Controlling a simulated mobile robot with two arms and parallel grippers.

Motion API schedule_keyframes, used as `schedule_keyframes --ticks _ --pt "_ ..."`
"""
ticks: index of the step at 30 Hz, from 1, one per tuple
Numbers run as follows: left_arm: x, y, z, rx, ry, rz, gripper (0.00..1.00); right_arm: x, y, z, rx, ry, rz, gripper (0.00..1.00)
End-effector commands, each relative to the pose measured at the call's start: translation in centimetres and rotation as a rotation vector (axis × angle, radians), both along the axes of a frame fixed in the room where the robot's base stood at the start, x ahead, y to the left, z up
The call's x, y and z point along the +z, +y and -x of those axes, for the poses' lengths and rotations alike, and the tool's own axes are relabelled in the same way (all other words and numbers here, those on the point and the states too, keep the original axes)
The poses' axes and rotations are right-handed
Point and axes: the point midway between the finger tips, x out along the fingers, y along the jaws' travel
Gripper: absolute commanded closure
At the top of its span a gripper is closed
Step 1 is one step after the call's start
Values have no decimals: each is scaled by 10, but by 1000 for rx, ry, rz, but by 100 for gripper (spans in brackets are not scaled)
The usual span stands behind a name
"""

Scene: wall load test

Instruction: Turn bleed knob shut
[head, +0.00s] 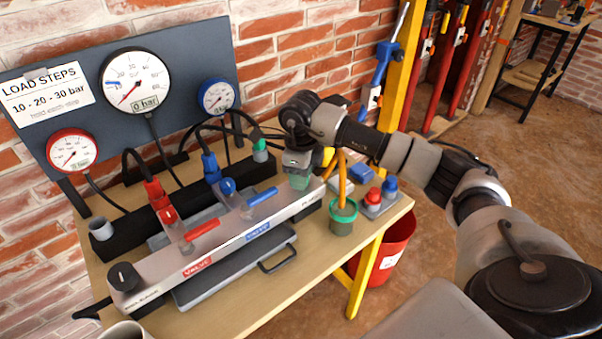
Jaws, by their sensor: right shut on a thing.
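A long grey valve block (230,236) lies on the bench, with a red lever (203,230) and a blue lever (262,197) on top. A round black knob (123,276) sits on its near left end; the small print below it is too small to read. My right gripper (299,172) points down at the block's far right end and is shut on a green piece (300,183). The gripper hides most of that piece, so I cannot tell whether it is a knob. My left gripper is not in view.
A gauge panel (185,60) with a large white, a red and a blue gauge stands behind. A green cup (343,218) with orange-handled tools and a tray (382,203) with red and blue caps stand right of the block. A red bucket (392,243) stands beside the bench.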

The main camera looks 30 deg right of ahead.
Motion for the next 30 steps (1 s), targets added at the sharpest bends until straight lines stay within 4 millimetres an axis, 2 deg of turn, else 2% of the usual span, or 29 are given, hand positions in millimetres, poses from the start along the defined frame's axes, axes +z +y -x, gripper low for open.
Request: schedule_keyframes --ticks 30 --pt "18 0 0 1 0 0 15 2 -1 0 -955 -2 0 86"
